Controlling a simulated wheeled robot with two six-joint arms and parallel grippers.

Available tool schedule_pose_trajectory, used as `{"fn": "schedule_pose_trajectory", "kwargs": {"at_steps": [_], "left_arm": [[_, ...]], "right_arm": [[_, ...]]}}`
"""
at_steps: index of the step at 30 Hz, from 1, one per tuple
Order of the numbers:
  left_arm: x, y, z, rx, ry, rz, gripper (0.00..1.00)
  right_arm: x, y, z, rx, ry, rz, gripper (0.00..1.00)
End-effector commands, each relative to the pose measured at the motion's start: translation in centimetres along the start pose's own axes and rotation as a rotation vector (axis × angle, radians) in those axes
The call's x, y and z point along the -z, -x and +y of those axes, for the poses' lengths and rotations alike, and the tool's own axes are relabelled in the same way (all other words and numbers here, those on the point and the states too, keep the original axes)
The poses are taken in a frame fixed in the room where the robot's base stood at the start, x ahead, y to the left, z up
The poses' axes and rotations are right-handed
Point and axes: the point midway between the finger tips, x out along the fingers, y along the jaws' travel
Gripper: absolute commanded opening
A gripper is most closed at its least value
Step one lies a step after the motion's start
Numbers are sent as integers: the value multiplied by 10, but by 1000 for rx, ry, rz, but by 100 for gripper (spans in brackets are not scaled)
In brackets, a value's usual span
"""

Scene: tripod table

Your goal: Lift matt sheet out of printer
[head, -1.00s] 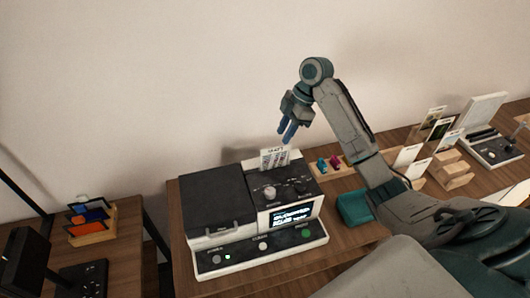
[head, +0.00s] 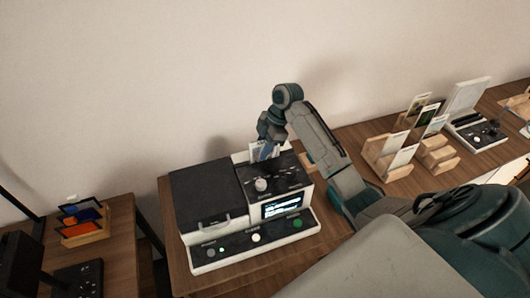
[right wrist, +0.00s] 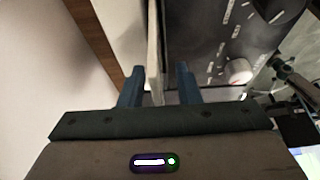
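The printer (head: 208,185) is a black and white box with a dark lid, knobs and a small lit screen. The matt sheet (head: 255,149) stands upright at the back of its right part, pale and partly hidden by my right gripper (head: 268,152). In the right wrist view the sheet (right wrist: 153,50) is seen edge-on as a thin pale strip. The two blue fingers of the right gripper (right wrist: 158,82) stand apart on either side of it, with a gap visible on the right side. My left gripper is not in view.
Wooden holders with upright cards (head: 392,150) stand on the table to the right, with a pale device (head: 470,115) beyond. A rack of coloured cards (head: 83,220) stands on a separate table at the left. The wall is close behind the printer.

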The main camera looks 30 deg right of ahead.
Motion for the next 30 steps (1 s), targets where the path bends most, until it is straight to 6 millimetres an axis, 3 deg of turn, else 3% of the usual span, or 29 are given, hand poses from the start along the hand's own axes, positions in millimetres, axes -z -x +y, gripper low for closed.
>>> {"fn": "schedule_pose_trajectory", "kwargs": {"at_steps": [6,11,23,30], "left_arm": [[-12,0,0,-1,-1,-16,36],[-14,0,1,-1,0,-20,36],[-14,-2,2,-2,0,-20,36],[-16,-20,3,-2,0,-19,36]], "right_arm": [[0,-2,0,-1,0,0,30],[0,-2,0,0,0,0,0],[1,2,1,-2,0,0,0],[16,38,2,-7,3,0,0]]}}
